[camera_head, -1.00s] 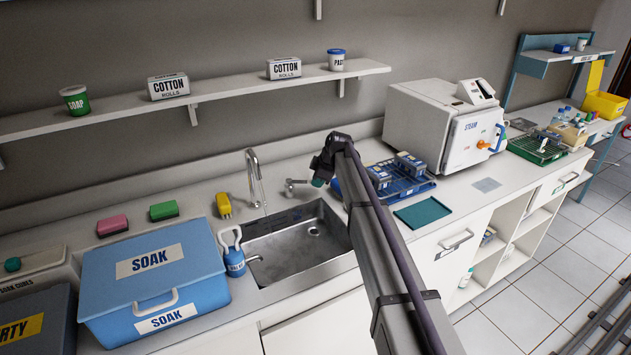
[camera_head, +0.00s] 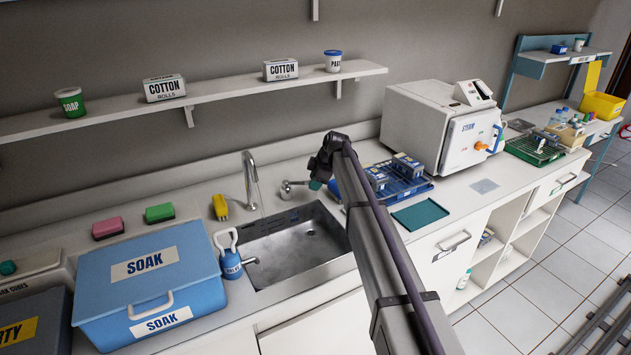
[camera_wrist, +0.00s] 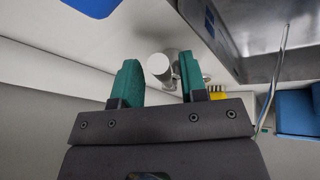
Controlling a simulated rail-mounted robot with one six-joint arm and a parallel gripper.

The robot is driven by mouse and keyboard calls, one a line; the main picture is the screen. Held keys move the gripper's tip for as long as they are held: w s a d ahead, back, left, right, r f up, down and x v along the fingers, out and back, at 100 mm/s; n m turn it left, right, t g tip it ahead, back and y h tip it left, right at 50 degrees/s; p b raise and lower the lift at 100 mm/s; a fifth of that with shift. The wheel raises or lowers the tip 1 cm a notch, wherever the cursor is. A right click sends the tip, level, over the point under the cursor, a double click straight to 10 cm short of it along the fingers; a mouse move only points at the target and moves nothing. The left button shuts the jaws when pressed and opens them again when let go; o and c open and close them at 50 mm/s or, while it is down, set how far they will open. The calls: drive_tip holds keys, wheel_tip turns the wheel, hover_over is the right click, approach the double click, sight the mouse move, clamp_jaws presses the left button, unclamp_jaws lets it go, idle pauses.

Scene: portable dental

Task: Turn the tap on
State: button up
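The tap is a curved silver spout (camera_head: 249,178) at the back edge of the steel sink (camera_head: 296,250). A thin pale line hangs below the spout; I cannot tell whether it is water. The tap's lever (camera_head: 288,190) stands on the counter right of the spout. My gripper (camera_head: 315,184) is just right of the lever, low over the counter, partly hidden by my arm. In the wrist view my gripper (camera_wrist: 159,62) has its green fingers apart. A pale round end of the lever (camera_wrist: 159,68) shows in the gap; I cannot tell whether they touch.
A blue rack (camera_head: 405,186) of packs is right of my gripper, with a teal mat (camera_head: 420,214) in front. A shelf (camera_head: 225,97) runs above.

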drive_tip(key=p+v, duration=0.9)
drive_tip(key=v, duration=0.1)
drive_tip(key=shift+d+r+p, duration=0.2)
drive_tip(key=shift+r+p, duration=0.2)
drive_tip(key=shift+c, duration=0.5)
